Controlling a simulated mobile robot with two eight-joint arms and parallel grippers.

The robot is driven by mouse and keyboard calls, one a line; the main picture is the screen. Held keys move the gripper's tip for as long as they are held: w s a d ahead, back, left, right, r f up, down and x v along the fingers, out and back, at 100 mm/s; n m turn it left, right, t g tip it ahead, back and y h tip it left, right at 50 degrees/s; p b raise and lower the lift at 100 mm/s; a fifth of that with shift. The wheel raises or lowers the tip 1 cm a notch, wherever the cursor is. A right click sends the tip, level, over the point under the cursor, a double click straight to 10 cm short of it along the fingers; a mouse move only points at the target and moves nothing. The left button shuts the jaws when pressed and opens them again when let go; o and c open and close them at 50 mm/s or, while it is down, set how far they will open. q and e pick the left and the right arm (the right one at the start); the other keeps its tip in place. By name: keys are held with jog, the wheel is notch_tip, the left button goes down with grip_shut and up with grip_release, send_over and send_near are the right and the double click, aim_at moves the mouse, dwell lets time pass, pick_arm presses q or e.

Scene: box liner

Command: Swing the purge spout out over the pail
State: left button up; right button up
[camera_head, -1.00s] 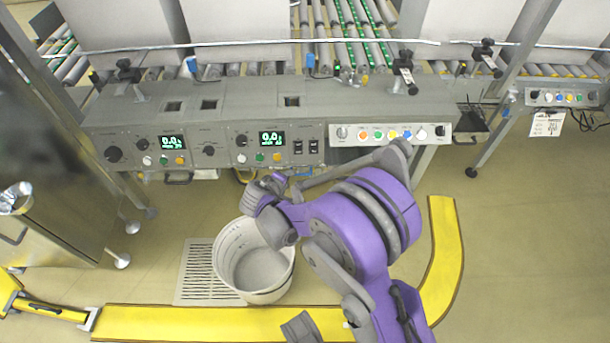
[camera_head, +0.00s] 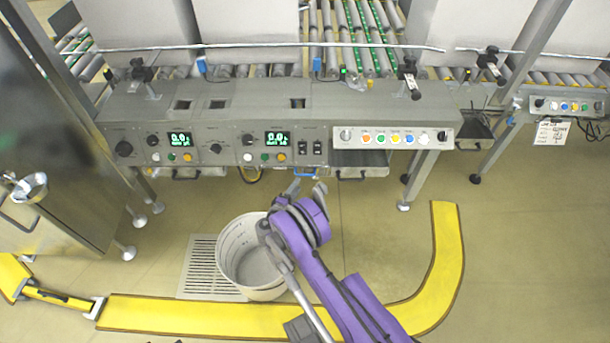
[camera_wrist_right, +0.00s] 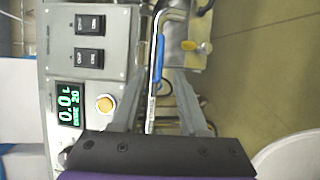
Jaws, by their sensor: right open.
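The purge spout (camera_wrist_right: 154,85) is a thin bent metal tube with a blue sleeve. In the right wrist view it runs between the two fingers of my right gripper (camera_wrist_right: 160,80), which is open; I cannot tell whether they touch it. In the head view a bit of the spout's blue (camera_head: 305,173) shows under the front of the grey console, and my right gripper (camera_head: 308,188) is just in front of it. The white pail (camera_head: 235,245) stands on the floor left of my right arm, which hides part of its right side. My left gripper is not in view.
The grey console (camera_head: 225,120) with displays, knobs and buttons stands above the spout. A floor grate (camera_head: 200,270) lies beside the pail. A yellow curb (camera_head: 190,312) bounds the floor in front and to the right. A steel cabinet (camera_head: 60,190) stands at the left.

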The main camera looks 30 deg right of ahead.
aim_at(305, 175)
jog(key=b+x, duration=0.1)
jog(key=x, duration=0.7)
jog(key=shift+w, duration=0.1)
grip_shut()
dwell(1.2)
